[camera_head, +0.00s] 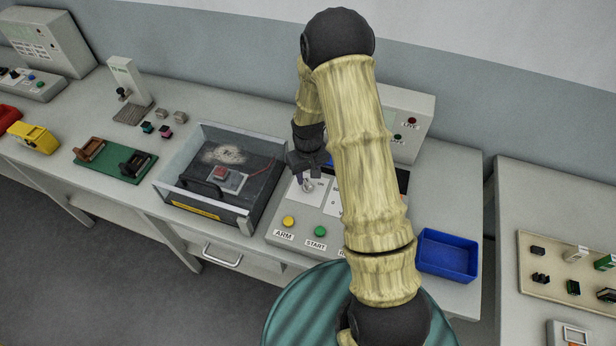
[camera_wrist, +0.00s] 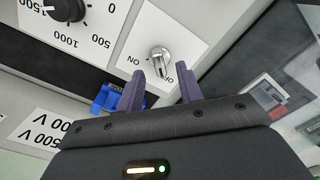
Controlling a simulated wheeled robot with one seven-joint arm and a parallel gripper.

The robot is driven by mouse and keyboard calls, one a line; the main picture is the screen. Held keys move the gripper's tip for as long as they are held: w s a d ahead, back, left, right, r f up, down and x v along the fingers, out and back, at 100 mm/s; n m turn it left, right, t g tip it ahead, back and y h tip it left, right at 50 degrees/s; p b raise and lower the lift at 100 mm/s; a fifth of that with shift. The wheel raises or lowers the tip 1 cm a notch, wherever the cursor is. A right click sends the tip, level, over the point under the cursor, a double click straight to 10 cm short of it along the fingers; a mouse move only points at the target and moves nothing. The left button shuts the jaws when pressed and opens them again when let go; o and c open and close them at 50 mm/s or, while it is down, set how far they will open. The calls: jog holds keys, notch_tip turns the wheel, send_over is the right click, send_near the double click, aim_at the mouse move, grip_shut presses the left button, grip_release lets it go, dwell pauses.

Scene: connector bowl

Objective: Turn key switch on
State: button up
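The key switch (camera_wrist: 160,56) is a silver key on a white plate. An ON label is beside it and an OFF label lies nearer my fingers, partly covered by one. I cannot tell exactly which way the key is turned. My gripper (camera_wrist: 160,72) is open, with its two purple-grey fingers apart and nothing held. The key shows between and just beyond the fingertips; I see no contact. In the head view my gripper (camera_head: 303,166) hangs over the control panel (camera_head: 278,226), close above the key (camera_head: 308,186). My arm hides the panel's right part.
A clear-walled test box (camera_head: 190,203) stands left of the panel. A yellow ARM button (camera_head: 288,221) and green START button (camera_head: 320,231) are at the panel's front. A black dial (camera_wrist: 66,8) is near the key. A blue bin (camera_head: 447,254) sits to the right.

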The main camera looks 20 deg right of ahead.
aim_at(308, 185)
jog(key=shift+f, duration=1.35)
jog(key=shift+c, duration=0.5)
grip_shut()
